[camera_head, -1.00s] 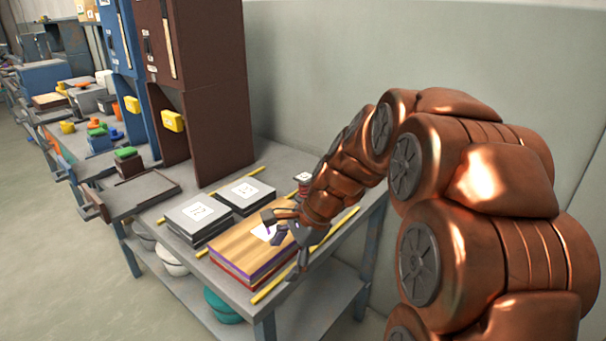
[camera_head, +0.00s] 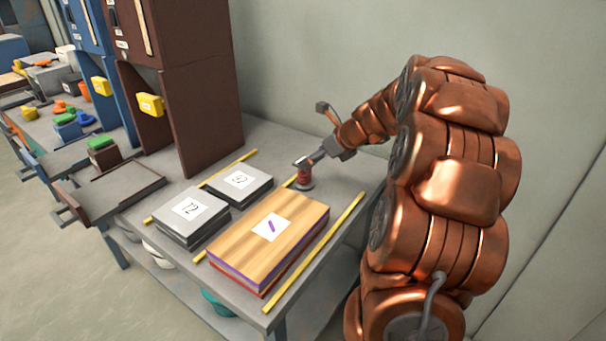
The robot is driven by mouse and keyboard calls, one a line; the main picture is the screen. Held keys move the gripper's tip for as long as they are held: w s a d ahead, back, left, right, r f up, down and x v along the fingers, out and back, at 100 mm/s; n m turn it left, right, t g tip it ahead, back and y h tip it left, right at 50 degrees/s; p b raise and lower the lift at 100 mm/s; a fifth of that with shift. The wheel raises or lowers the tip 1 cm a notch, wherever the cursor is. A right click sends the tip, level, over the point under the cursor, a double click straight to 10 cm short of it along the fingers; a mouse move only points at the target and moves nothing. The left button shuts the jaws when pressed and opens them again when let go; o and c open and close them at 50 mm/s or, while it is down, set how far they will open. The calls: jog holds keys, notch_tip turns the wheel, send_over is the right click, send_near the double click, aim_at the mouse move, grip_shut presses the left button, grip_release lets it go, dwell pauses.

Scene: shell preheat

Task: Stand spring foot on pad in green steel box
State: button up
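A small spring foot (camera_head: 304,176), reddish in the middle with a dark round base, stands upright on the grey bench, behind the wooden-topped stack. My gripper (camera_head: 318,133) is just above and behind it. Its two dark fingers are spread wide, with nothing seen between them. The lower finger is close to the top of the spring foot; I cannot tell whether it touches. I do not make out a green steel box or its pad in this view.
A wooden-topped stack (camera_head: 265,232) and grey blocks labelled 72 (camera_head: 188,214) and 92 (camera_head: 238,182) lie on the bench between yellow strips. A tall brown cabinet (camera_head: 198,90) and a blue one stand at left. A wall is behind.

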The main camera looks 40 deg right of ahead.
aim_at(305, 173)
jog(key=x, duration=0.5)
jog(key=shift+a+b, duration=0.15)
jog(key=shift+b, duration=0.25)
grip_shut()
jog(key=shift+r, duration=0.15)
